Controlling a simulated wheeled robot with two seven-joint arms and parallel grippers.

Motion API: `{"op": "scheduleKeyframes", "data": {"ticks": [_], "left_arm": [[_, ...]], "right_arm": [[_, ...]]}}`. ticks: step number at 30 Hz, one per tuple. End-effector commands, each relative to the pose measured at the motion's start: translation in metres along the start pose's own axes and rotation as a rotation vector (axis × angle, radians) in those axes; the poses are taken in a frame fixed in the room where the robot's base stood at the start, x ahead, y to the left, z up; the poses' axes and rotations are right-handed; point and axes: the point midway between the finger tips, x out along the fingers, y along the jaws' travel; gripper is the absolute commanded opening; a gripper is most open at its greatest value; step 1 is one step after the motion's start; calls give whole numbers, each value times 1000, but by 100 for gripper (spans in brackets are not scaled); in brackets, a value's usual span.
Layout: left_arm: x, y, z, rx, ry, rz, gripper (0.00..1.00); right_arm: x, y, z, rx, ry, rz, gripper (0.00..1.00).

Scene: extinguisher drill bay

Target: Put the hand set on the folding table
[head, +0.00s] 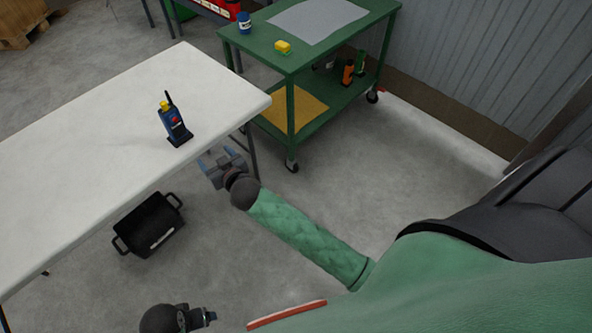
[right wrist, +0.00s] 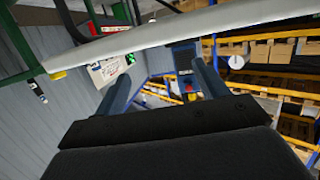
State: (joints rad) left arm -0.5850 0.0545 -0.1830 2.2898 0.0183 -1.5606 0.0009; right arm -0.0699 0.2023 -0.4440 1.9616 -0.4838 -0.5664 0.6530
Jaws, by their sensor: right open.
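The hand set (head: 175,124) is a dark blue radio with a black antenna, a red mark and a yellow part. It stands upright on the white folding table (head: 90,120), near its edge and right corner. My right gripper (head: 218,163) is open and empty, just off that edge and apart from the hand set. The right wrist view looks upside down; the hand set (right wrist: 185,62) shows ahead between the open fingers (right wrist: 205,78). A dark part that seems to be my left gripper (head: 205,316) shows at the bottom of the head view; its jaws are unclear.
A black crate (head: 149,224) sits on the floor by the table's near edge. The tabletop around the hand set is clear.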

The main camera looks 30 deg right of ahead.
Motion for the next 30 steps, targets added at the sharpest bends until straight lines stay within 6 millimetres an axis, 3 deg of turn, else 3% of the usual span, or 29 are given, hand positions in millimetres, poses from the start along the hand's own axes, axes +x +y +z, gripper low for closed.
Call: {"op": "scheduleKeyframes", "data": {"ticks": [3, 9, 15, 18, 21, 25, 30], "left_arm": [[0, 0, 0, 0, 1, 0, 77], [0, 0, 0, -1, 0, 0, 77], [0, 0, 0, 0, -1, 0, 77], [1, 0, 0, 0, -1, 0, 77], [1, 0, 1, 0, -2, -1, 77], [1, -1, 1, 1, -3, -1, 77], [1, -1, 1, 2, -3, -2, 77]], "right_arm": [[-43, 17, 51, 20, -200, 77, 73], [-131, 33, 128, 30, -557, 124, 73], [-235, 34, 185, 28, -908, 71, 73], [-280, 31, 201, 28, -1044, 22, 73], [-314, 28, 210, 26, -1139, -23, 73], [-335, 26, 214, 25, -1199, -57, 73], [-339, 26, 214, 24, -1209, -65, 73]]}}
